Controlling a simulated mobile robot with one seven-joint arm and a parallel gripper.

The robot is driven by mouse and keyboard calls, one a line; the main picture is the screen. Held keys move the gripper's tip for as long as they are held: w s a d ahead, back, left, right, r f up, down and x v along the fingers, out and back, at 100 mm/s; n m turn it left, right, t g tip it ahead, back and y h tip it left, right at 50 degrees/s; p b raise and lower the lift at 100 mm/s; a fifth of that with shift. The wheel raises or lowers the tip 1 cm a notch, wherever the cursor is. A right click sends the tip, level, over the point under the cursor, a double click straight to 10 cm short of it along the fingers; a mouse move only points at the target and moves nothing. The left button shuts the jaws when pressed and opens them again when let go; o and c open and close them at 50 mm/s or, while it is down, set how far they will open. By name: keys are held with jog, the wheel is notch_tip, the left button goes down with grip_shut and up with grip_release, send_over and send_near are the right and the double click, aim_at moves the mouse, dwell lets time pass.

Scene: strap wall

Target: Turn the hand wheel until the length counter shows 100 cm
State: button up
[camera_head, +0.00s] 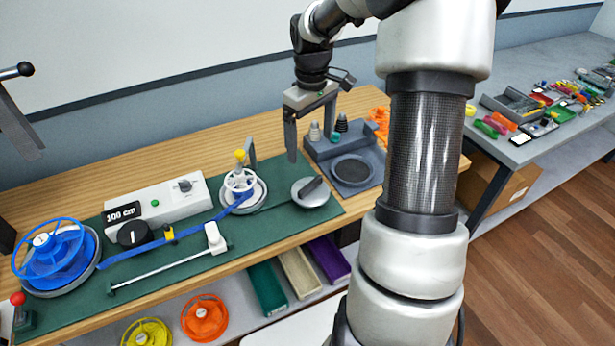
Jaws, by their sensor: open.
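The length counter (124,213) is a black display on a white box at the left of the green mat, and it reads 100 cm. A white spoked wheel with a yellow knob (240,182), which looks like the hand wheel, stands at the mat's middle. A blue strap (150,247) runs to it from a blue spool (50,250) at the far left. My gripper (311,150) is open and empty, fingers down, above the back right of the mat. It is apart from the wheel, to its right.
A grey disc with a dark bar (311,191) lies on the mat below my gripper. A dark grey tray (335,150) with small weights stands to the right. A white guide rail (170,270) crosses the mat's front. Coloured bins and spools sit on the lower shelf.

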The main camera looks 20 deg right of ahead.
aim_at(310, 183)
notch_tip(310, 183, down, 14)
jog(key=shift+f, duration=0.2)
jog(key=c, duration=1.1)
jog(key=shift+o, duration=0.3)
jog(key=shift+m+b, duration=0.7)
jog(key=shift+m, duration=0.4)
jog(key=o, duration=1)
